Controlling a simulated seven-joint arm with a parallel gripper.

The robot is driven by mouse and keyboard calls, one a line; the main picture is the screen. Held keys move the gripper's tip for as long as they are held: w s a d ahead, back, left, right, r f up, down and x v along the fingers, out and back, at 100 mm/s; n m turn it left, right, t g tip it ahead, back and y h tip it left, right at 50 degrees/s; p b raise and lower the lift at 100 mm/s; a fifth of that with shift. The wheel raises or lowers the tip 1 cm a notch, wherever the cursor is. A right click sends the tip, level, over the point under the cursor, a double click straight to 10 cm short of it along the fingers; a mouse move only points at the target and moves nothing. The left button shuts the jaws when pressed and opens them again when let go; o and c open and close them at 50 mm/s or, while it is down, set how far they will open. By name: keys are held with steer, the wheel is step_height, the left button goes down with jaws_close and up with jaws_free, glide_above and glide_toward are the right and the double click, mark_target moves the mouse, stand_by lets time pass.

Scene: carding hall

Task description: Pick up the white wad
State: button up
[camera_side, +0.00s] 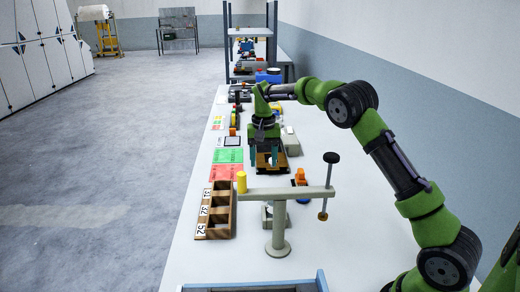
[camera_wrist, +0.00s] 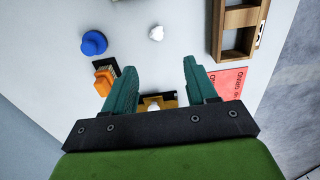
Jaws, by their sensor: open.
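My gripper (camera_side: 264,162) hangs pointing down over the bench with its two teal fingers apart; the gap between them is empty in the wrist view (camera_wrist: 160,68). A second small white piece (camera_wrist: 153,106) shows between the fingers, on or in a brown and yellow holder (camera_wrist: 169,103). That holder also shows under the gripper in the side view (camera_side: 270,168). I cannot tell whether the fingers touch the holder.
An orange item (camera_wrist: 103,82) and a blue round item (camera_wrist: 94,43) stand to the left in the wrist view. A wooden compartment tray (camera_side: 216,228) and a red card (camera_side: 226,171) lie to the left in the side view. A grey stand with a crossbar (camera_side: 265,194) rises nearer the camera.

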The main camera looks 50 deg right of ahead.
step_height(320, 180, down, 7)
steer(key=shift+f, duration=0.1)
steer(key=shift+s+f, duration=0.15)
steer(key=shift+f, duration=1.25)
steer(key=shift+s+f, duration=0.15)
steer(key=shift+f, duration=1.2)
steer(key=shift+c, duration=0.2)
jaws_close()
steer(key=shift+r, duration=0.1)
